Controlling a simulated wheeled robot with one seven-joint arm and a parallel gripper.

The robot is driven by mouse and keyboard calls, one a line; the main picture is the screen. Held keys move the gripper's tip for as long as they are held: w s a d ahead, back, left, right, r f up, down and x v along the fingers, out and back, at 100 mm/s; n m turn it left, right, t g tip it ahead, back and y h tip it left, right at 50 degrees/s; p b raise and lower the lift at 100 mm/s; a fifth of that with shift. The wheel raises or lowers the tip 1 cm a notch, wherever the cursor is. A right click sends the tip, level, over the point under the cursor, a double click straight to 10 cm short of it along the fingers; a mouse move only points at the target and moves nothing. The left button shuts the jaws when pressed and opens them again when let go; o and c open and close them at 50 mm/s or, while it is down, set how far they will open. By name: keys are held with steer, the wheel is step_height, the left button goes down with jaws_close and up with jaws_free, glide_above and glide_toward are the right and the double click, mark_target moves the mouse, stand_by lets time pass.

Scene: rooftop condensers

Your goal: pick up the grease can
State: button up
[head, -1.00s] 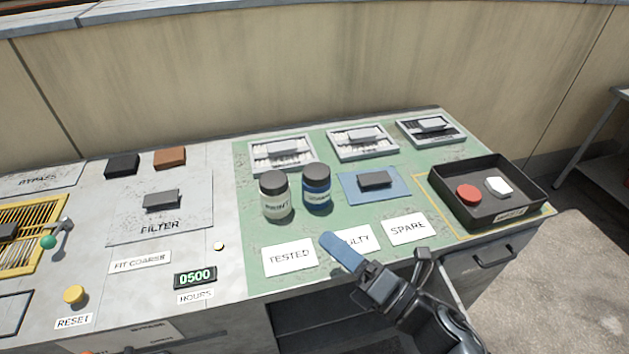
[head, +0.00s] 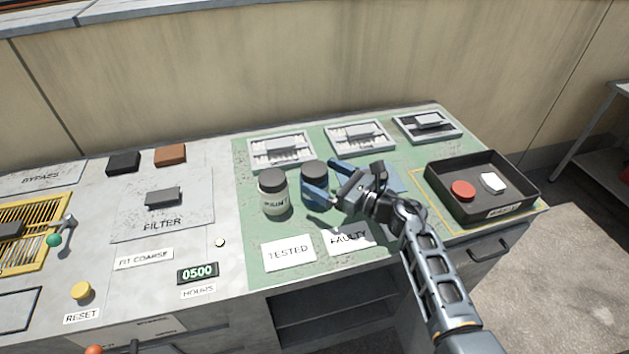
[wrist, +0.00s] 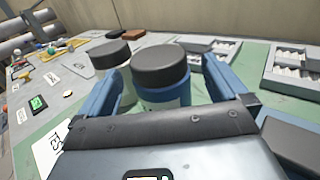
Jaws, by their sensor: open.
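A blue can with a dark lid (head: 314,170) stands upright on the green mat; its label is mostly hidden, so I cannot read whether it says grease. In the wrist view this blue can (wrist: 160,80) stands between the two blue fingers. My gripper (head: 320,178) is open and reaches in from the right, one finger on each side of the can. I cannot tell whether either finger touches it. A pale can with a dark lid (head: 274,197), its label seeming to read PAINT, stands close on the left; it also shows in the wrist view (wrist: 111,53).
Cards reading TESTED (head: 289,252) and FAULTY (head: 349,238) lie in front. A black tray (head: 480,215) with a red disc (head: 462,191) and white piece (head: 493,183) stands at right. Several framed filter trays (head: 281,151) line the back. The FILTER plate (head: 163,222) is left.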

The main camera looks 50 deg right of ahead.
mark_target(314, 172)
steer(key=shift+w+a, duration=0.2)
steer(key=shift+w, duration=1.5)
steer(key=c, duration=1.2)
steer(key=shift+r, duration=0.1)
